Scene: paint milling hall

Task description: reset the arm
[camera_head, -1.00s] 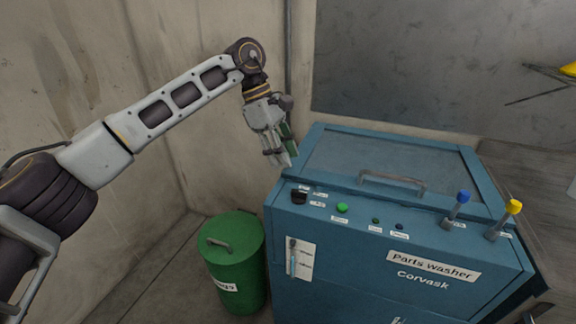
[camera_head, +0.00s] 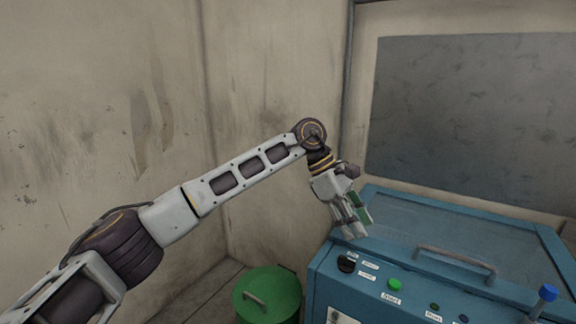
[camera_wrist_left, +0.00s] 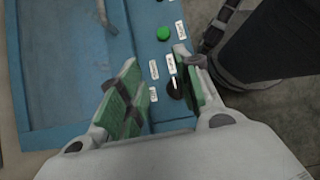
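My left arm comes in from the left in the head view. The gripper appears apart from the washer. My right gripper is in neither view.
A green bin (camera_head: 268,296) stands on the floor left of the washer. The washer lid has a grey handle (camera_head: 455,259). Bare walls stand behind and left.

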